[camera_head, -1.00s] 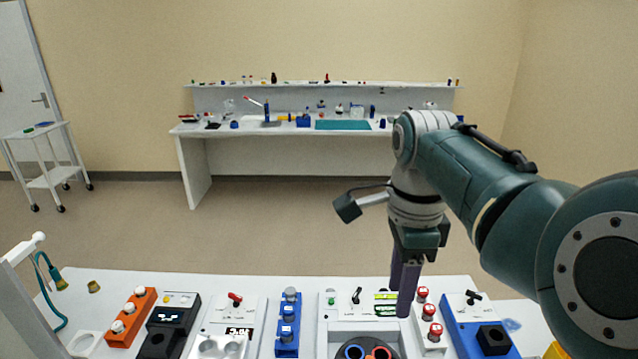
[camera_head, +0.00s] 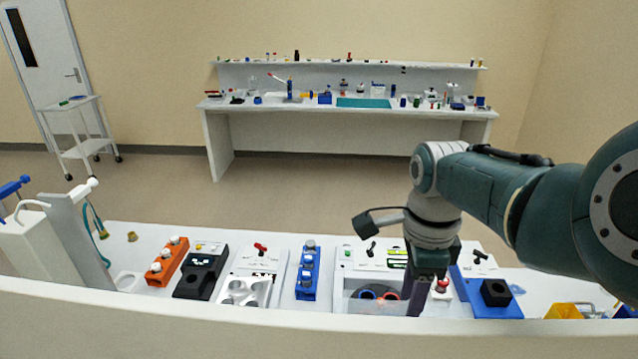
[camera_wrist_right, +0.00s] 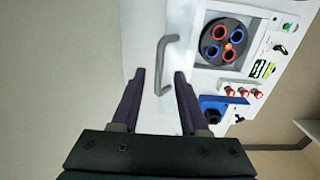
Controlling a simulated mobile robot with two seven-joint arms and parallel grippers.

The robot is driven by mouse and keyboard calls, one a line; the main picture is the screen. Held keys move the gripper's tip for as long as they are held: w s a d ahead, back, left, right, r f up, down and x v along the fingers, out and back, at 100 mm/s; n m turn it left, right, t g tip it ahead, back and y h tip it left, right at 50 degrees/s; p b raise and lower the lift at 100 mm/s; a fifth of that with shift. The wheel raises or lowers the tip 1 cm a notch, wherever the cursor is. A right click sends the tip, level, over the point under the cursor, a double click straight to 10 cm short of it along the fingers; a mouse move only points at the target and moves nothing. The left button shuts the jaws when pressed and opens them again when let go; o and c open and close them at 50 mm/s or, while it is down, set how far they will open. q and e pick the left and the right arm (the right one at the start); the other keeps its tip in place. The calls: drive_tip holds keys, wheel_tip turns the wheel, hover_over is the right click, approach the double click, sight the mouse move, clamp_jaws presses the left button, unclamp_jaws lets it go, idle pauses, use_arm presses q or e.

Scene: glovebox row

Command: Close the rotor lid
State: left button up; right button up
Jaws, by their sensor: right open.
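The rotor (camera_head: 375,294) is a dark round bowl with red and blue rings, set in a white unit on the bench. In the right wrist view the rotor (camera_wrist_right: 226,42) lies uncovered, up and right of my fingers. A grey bar handle (camera_wrist_right: 166,65) on a white surface shows between and beyond my fingertips; I cannot tell for sure whether it belongs to the lid. A pale see-through strip shows in front of the rotor in the head view. My right gripper (camera_head: 418,290) is open and empty, just right of the rotor; it also shows in the wrist view (camera_wrist_right: 160,78). My left gripper is out of view.
A red-knobbed block (camera_head: 440,288) and a blue unit with a black block (camera_head: 495,292) stand right of the rotor. A blue strip with knobs (camera_head: 308,272) stands left. A long white edge (camera_head: 200,323) runs along the front. Open floor lies behind the bench.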

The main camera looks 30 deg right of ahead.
drive_tip(key=shift+f+b, duration=0.65)
drive_tip(key=shift+f, duration=0.75)
drive_tip(key=shift+c, duration=0.3)
clamp_jaws()
drive_tip(key=shift+s, duration=0.1)
